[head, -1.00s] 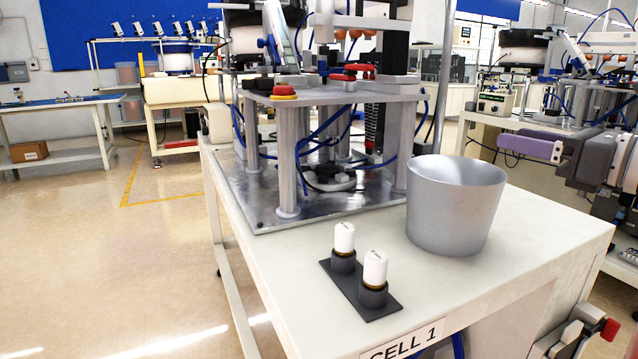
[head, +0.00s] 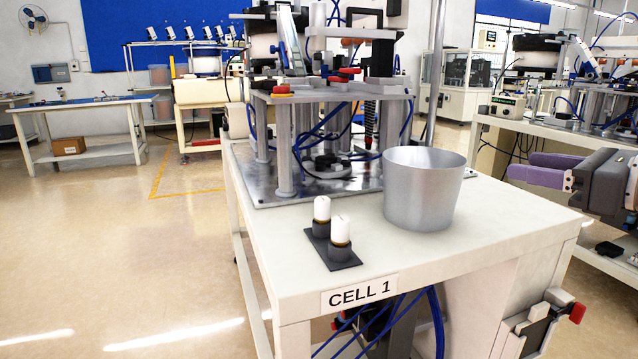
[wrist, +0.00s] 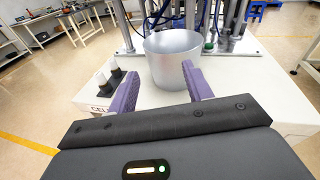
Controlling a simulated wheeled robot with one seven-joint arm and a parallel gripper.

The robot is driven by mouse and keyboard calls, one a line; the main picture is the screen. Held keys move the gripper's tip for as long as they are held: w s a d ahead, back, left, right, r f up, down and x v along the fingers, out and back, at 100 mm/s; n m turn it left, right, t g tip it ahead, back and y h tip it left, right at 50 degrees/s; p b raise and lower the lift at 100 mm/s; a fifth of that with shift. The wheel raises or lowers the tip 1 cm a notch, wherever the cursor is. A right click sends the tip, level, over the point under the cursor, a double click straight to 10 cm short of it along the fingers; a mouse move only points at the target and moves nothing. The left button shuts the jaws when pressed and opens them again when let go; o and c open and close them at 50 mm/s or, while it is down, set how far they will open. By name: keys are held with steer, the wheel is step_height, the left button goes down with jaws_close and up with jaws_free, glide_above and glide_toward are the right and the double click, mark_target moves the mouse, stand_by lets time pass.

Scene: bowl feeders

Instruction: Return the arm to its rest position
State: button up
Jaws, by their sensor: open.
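My gripper (head: 540,171) shows at the right edge of the head view, its purple fingers pointing left, held to the right of the table and the metal bowl. In the wrist view my gripper (wrist: 162,90) has its two purple fingers wide apart with nothing between them. The silver metal bowl (head: 424,190) stands on the white table labelled CELL 1 (head: 480,237). The bowl (wrist: 172,62) lies beyond the fingertips in the wrist view, apart from them.
Two white-topped cylinders (head: 322,209) (head: 340,230) stand in a dark holder (head: 347,263) near the table's front. A bowl feeder machine (head: 320,95) fills the back of the table. Another bench (head: 490,122) stands at the right. Open floor (head: 130,255) lies left.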

steer(key=s+a+f+n+g+h, duration=0.2)
steer(key=s+a+f+n+g, duration=0.15)
steer(key=a+f+n, duration=0.45)
steer(key=s+a+f+n+g+h, duration=0.2)
steer(key=a+f+n+g, duration=0.3)
steer(key=f, duration=0.4)
steer(key=s+a+f+n+h, duration=0.2)
steer(key=s+f+n+h, duration=0.3)
steer(key=s+f+n, duration=0.3)
step_height(320, 180, down, 4)
steer(key=n, duration=0.7)
steer(key=shift+s+p, duration=0.3)
steer(key=shift+p, duration=0.1)
